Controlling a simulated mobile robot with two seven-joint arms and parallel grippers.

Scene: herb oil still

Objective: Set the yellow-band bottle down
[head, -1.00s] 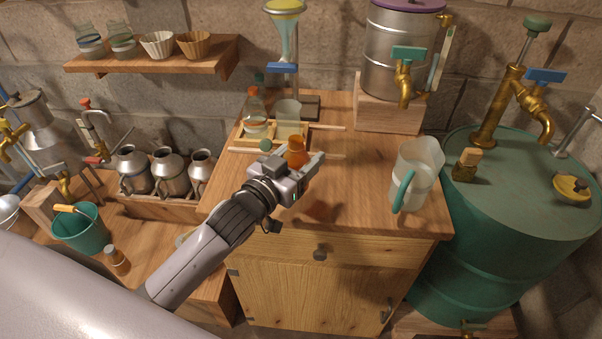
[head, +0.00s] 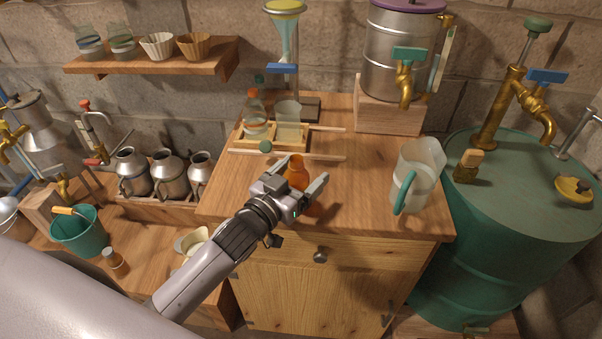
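An amber bottle (head: 297,174) stands between the two fingers of my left gripper (head: 306,172), near the front of the wooden counter (head: 360,170). The fingers lie close along its sides, and the gripper looks shut on it. Its lower part is mostly hidden behind the gripper, and I cannot make out a yellow band. The bottle looks about upright and low over the counter; I cannot tell whether its base touches the wood. My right gripper is not in view.
A wooden rack (head: 303,143) with glassware is behind the gripper. A jug with a teal handle (head: 415,178) stands to its right, with a steel drum tank (head: 395,55) behind. The counter between rack and jug is clear.

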